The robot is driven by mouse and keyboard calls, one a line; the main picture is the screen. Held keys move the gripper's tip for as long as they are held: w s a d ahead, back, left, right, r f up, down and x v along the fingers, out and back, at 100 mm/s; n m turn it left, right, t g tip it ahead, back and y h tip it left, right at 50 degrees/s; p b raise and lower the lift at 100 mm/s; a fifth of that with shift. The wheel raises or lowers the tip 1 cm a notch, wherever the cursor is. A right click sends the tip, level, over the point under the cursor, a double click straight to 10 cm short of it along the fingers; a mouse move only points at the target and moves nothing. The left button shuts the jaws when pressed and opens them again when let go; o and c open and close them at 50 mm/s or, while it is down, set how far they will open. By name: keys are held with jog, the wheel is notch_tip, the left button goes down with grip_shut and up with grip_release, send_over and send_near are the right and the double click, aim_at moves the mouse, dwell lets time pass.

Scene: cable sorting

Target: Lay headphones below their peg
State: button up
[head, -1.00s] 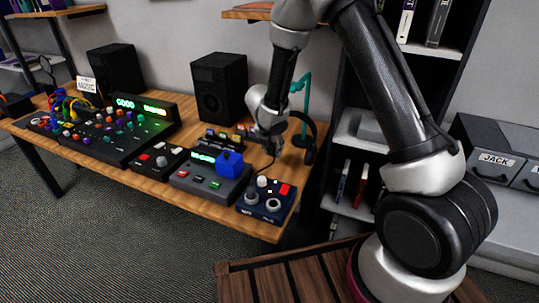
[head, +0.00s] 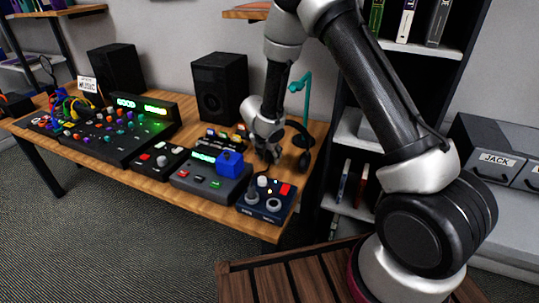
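The black headphones (head: 303,160) are at the right end of the wooden table, just below the hook of the teal peg stand (head: 306,84). A dark band and one ear cup show; the rest is hidden behind my gripper. I cannot tell whether they rest on the table. My gripper (head: 270,156) points down close to the left side of the headphones, low over the table. Its fingers are small and dark, so I cannot tell whether they are open or shut, or whether they touch the headphones.
A blue pedal box (head: 267,204) and a grey box with a blue block (head: 230,163) stand in front of my gripper. A black speaker (head: 220,88) is behind to the left. A dark shelf (head: 349,128) borders the table's right side.

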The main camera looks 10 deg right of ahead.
jog(key=v, duration=1.2)
jog(key=shift+r, duration=0.1)
jog(key=s+d+r+m+g+h, duration=0.1)
jog(key=s+d+r+m+g, duration=0.35)
jog(key=s+d+m, duration=0.8)
jog(key=s+d+r+m+t+y, duration=0.2)
jog(key=s+d+r+m, duration=0.2)
jog(key=s+r+m, duration=0.4)
jog(key=s+d+r+m+t+y, duration=0.1)
jog(key=s+d+r+m+t, duration=0.2)
jog(key=s+r+m, duration=0.5)
jog(key=s+d+r, duration=0.1)
jog(key=s+r, duration=0.2)
jog(key=shift+s+d+y, duration=0.25)
jog(key=shift+d+y, duration=0.15)
